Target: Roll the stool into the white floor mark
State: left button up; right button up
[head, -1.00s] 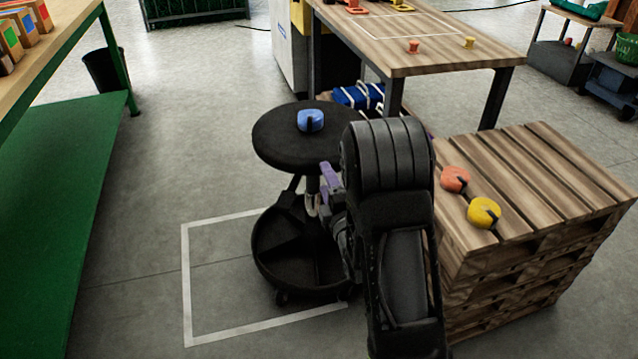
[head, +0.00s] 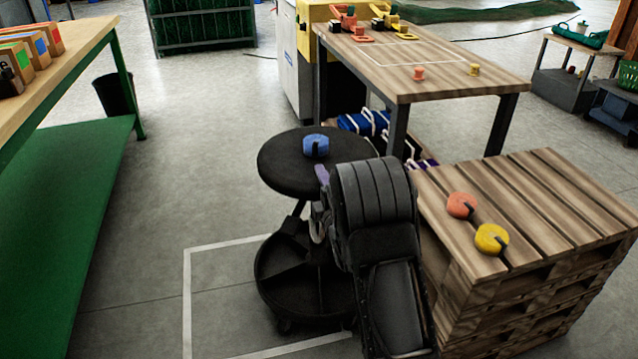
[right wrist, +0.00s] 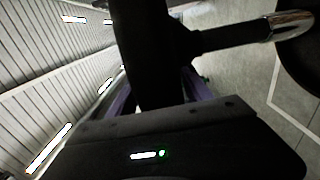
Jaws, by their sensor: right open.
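The stool (head: 283,176) has a round black seat on a post above a round black tray base (head: 285,290). It stands upright, its base over the right part of the white floor mark (head: 186,300). The mark's left side and parts of its far and near sides show; its right side is hidden by the stool and my arm. My right gripper (head: 322,192) is beneath the seat at the post, largely covered by my own arm. In the right wrist view, its purple fingers are apart, with a dark upright part of the stool (right wrist: 148,50) between them. My left gripper is out of view.
A blue tape roll (head: 316,144) lies on the seat. A pallet stack (head: 540,190) with orange and yellow rolls stands close at right, a wooden table (head: 440,80) behind. A green-shelved bench (head: 60,200) is at left. The floor between bench and mark is clear.

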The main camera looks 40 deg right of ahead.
jog(key=shift+x, duration=1.05)
grip_shut()
